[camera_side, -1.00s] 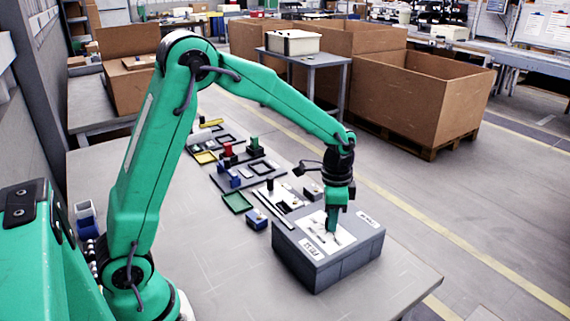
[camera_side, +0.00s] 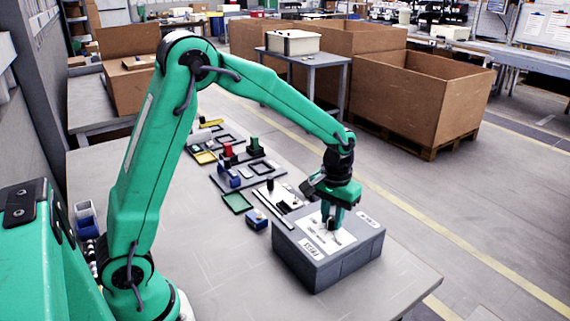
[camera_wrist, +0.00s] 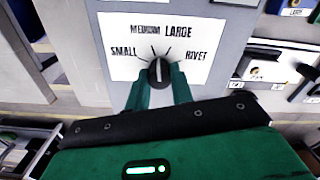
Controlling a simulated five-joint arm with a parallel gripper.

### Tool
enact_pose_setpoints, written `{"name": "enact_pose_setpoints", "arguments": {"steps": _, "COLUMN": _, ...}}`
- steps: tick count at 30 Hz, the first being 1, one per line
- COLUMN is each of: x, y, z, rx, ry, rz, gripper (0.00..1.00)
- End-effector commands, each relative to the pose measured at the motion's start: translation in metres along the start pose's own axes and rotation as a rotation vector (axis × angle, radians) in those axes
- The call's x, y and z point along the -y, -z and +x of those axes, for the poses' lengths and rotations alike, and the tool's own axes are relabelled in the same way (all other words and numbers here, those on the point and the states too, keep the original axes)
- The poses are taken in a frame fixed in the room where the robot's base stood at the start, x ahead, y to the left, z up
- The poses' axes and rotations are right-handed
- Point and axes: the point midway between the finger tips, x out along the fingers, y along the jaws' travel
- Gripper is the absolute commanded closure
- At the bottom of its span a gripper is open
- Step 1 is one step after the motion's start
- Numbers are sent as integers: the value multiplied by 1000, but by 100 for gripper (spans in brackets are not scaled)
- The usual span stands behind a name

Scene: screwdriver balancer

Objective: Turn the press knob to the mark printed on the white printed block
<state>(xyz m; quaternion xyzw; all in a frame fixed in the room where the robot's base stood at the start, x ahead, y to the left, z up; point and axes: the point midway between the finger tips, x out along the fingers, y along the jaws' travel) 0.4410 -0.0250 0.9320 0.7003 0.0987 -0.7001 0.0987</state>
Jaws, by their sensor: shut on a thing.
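The dark press knob (camera_wrist: 159,72) sits on a white dial plate (camera_wrist: 120,70) printed SMALL, MEDIUM, LARGE and RIVET. Its pale pointer line faces roughly up, between MEDIUM and LARGE; the exact mark is hard to tell. The plate is on top of the grey press box (camera_side: 300,262) in the side view. My gripper (camera_side: 333,222) points down at the plate, its green fingers shut on the knob from both sides; the fingers also show in the wrist view (camera_wrist: 159,88). A blue block with a white printed label (camera_wrist: 294,12) is at the wrist view's top right. I cannot make out a separate white printed block.
A small blue block (camera_side: 256,219) lies left of the press box. Behind it are a green frame (camera_side: 237,202), a pale tray (camera_side: 280,196) and several coloured parts on dark plates (camera_side: 245,176). The tabletop (camera_side: 210,270) in front is clear.

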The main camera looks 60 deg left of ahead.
Motion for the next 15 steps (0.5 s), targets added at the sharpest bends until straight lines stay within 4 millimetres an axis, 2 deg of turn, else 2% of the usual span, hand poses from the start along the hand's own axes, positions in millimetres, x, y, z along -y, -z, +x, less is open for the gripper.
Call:
{"name": "enact_pose_setpoints", "arguments": {"steps": 6, "x": 0, "y": -1, "z": -1, "rx": 2, "ry": 1, "rz": -146, "gripper": 100}}
{"name": "enact_pose_setpoints", "arguments": {"steps": 15, "x": 0, "y": -1, "z": -1, "rx": 2, "ry": 1, "rz": -238, "gripper": 100}}
